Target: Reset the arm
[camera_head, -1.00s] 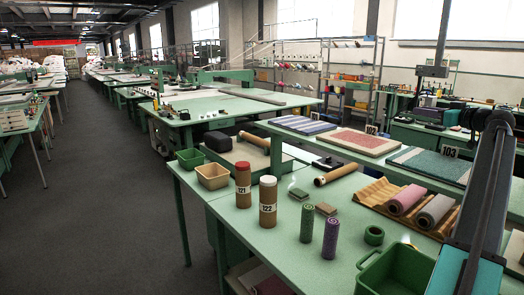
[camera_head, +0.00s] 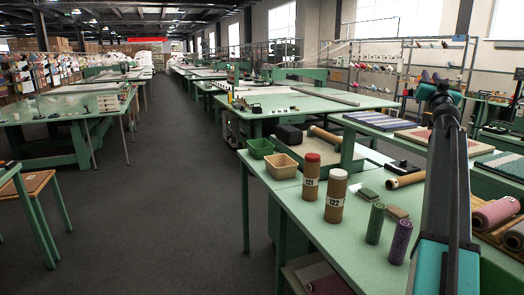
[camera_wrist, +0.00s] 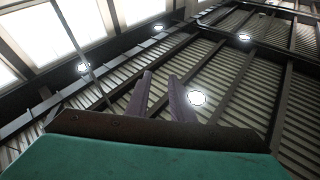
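My gripper (camera_wrist: 161,76) shows in the wrist view pointing up at the ceiling. Its two dark fingers stand apart with nothing between them. In the head view my arm rises at the right, in front of the green work table (camera_head: 293,215). The gripper itself cannot be made out in the head view. The arm hides part of the table and of the raised shelf behind it.
The near table holds a red-capped tube (camera_head: 311,178), a white-capped tube (camera_head: 336,197), a green roll (camera_head: 375,223), a purple roll (camera_head: 400,242), a tan bin (camera_head: 281,166) and a green bin (camera_head: 260,147). A wooden-topped stool (camera_head: 28,184) stands at left. The aisle floor (camera_head: 165,190) is clear.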

